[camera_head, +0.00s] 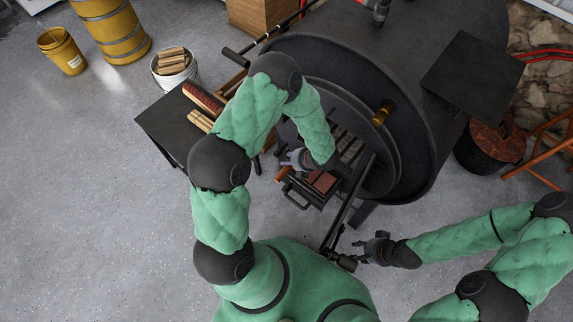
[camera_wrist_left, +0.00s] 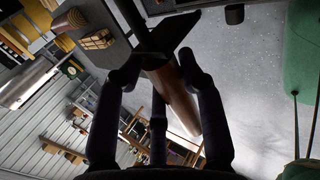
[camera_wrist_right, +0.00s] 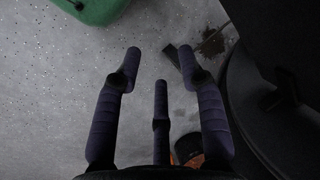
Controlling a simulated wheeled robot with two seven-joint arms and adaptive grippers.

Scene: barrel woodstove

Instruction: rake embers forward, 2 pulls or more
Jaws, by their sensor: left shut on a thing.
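The dark barrel stove (camera_head: 440,60) has its round front open, with grate bars (camera_head: 347,146) visible in the mouth. My left gripper (camera_head: 297,160) is at the mouth, partly hidden by my own arm. It is shut on a tool's brown wooden handle (camera_wrist_left: 172,95), whose end also shows in the head view (camera_head: 283,174). Dark metal of the tool shows by the fingertips in the left wrist view. Its far end and any embers cannot be made out. My right gripper (camera_head: 370,248) is open and empty, low in front of the stove; its fingers are spread in its wrist view (camera_wrist_right: 160,75).
A long dark bar (camera_head: 350,205) slants down from the mouth near my right gripper.

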